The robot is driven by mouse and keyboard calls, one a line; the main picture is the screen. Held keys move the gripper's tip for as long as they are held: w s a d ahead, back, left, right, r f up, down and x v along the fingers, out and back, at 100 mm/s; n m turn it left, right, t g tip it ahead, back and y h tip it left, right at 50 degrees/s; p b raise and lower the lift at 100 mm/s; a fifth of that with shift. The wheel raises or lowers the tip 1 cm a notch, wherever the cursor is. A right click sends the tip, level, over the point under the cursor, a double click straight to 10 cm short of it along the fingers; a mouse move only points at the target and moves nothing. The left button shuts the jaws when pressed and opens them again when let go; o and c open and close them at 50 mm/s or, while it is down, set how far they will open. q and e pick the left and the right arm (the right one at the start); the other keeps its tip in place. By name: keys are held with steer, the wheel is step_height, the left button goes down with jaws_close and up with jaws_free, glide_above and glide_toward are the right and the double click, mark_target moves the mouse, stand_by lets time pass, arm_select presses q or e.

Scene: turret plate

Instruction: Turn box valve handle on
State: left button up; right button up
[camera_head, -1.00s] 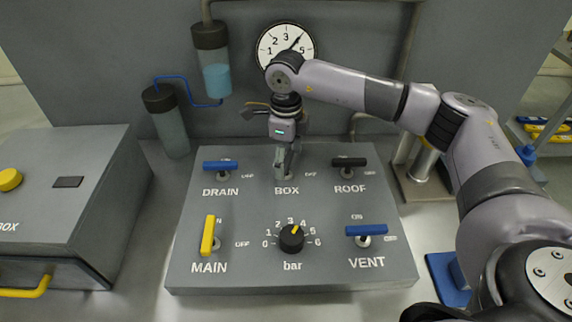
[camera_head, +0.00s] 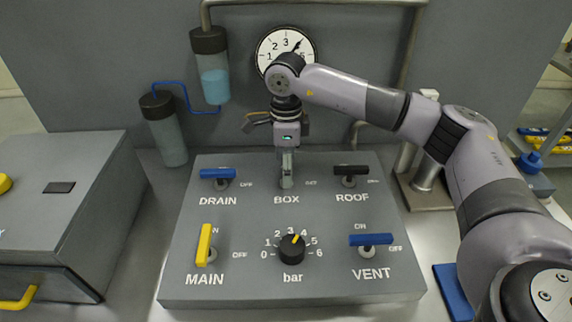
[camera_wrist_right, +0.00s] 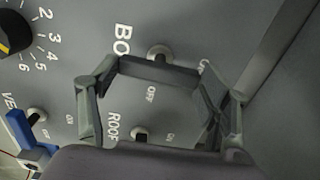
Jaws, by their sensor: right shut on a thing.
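The box valve handle (camera_wrist_right: 158,72) is a dark grey bar on a short stem at the BOX label of the panel (camera_head: 330,287). In the right wrist view the bar runs across between the two fingers of my right gripper (camera_wrist_right: 157,78), which is shut on it. The bar lies front to back on the panel, in line with the upright yellow MAIN handle (camera_head: 204,245). In the head view my right gripper (camera_head: 287,180) points down at BOX and hides most of the handle. The ON mark there is hidden. My left gripper is not in view.
Around it are the blue DRAIN handle (camera_head: 217,173), black ROOF handle (camera_head: 350,169), blue VENT handle (camera_head: 371,240) and bar knob (camera_head: 292,248). A gauge (camera_head: 285,48) is behind. A grey box (camera_head: 65,225) stands at left. My right arm covers the right side.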

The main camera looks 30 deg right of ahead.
steer(key=shift+r, duration=0.1)
steer(key=o, duration=1.1)
steer(key=shift+o, duration=0.2)
step_height(320, 180, up, 12)
